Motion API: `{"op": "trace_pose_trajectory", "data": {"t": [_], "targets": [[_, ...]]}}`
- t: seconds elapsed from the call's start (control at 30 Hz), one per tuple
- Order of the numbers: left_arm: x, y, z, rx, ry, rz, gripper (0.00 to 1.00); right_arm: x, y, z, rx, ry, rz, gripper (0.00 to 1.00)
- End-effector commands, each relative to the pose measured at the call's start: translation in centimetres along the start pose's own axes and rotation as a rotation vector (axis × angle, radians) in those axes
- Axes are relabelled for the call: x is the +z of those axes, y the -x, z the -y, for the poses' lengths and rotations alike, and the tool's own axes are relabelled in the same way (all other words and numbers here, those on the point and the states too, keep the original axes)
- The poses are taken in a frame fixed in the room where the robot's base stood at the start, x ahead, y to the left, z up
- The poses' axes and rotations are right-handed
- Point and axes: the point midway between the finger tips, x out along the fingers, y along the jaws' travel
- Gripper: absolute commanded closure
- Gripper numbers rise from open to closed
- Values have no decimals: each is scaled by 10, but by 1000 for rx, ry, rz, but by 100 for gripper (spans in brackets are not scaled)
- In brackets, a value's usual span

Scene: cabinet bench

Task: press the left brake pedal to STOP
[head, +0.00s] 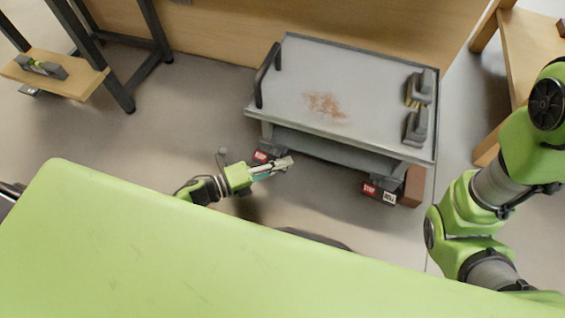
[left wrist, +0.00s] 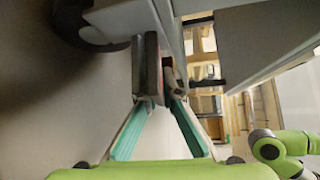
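The cart's left brake pedal (head: 261,156) shows a red label under the near left corner in the head view; the rest of it is hidden by my left gripper. My left gripper (head: 286,163) is just in front and to the right of that label, with its fingertips close together and nothing visibly held. The right brake pedal (head: 378,192) shows a red STOP label and a white label. My right gripper is out of view.
A wooden shelf (head: 65,76) stands at far left and a wooden bench (head: 535,45) at right. Floor left of the cart is clear.

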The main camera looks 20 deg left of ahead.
Motion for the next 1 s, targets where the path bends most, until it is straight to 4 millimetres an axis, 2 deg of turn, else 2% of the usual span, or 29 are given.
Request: {"op": "trace_pose_trajectory", "data": {"t": [0.17, 0.4, 0.8, 0.9, 1.0], "targets": [[-1, -1, -3, -79, 80, 1, 100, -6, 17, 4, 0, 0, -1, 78], [0, 1, 7, -261, 261, 1, 100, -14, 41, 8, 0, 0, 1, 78], [2, 3, 14, -307, 308, -1, 100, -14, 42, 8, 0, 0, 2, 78], [2, 3, 14, -306, 307, -1, 78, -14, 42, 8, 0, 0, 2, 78], [2, 3, 14, -306, 307, -1, 78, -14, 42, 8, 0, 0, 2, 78]]}}
